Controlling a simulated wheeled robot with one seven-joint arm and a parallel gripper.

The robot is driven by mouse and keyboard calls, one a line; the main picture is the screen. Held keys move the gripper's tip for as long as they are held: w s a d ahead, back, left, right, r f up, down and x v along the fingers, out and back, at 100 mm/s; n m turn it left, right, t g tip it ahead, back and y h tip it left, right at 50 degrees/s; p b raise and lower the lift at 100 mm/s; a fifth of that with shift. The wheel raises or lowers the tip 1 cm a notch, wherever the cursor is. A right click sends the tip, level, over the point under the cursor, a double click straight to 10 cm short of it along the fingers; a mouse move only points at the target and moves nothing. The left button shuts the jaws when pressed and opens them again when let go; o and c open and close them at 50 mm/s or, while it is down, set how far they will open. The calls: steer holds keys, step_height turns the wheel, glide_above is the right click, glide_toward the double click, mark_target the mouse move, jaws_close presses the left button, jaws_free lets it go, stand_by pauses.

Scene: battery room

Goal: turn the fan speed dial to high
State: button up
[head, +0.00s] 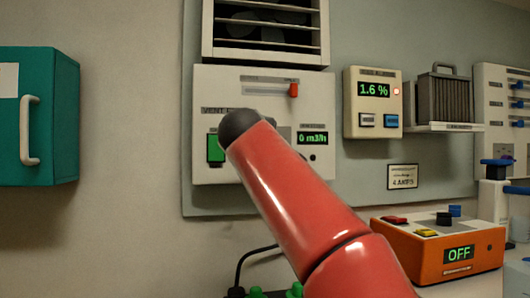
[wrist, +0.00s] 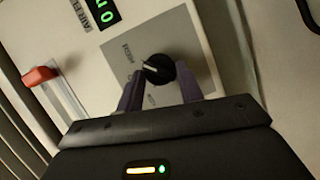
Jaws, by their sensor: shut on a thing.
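The fan speed dial (wrist: 157,70) is a round black knob with a white pointer mark, on a grey plate of the vent panel (wrist: 170,28). In the wrist view my gripper (wrist: 159,80) has its two dark fingers on either side of the dial, shut on it. The white mark points toward the left of that view, and small label text beside it is hard to read. In the head view my red arm hides the dial and my gripper. The panel's green display (head: 312,138) reads 0.
The vent panel also has a red slider knob (head: 293,90) and a green switch (head: 215,150). A louvred vent (head: 266,32) is above. A 1.6 % meter (head: 373,103) and an orange box (head: 440,250) reading OFF are to the right. A teal cabinet (head: 60,115) is left.

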steer(key=shift+m, duration=0.4)
steer(key=o, duration=1)
steer(key=shift+c, duration=0.2)
steer(key=b+v, duration=0.1)
steer(key=v, duration=0.6)
steer(key=shift+s+r, duration=0.3)
steer(key=shift+s, duration=0.05)
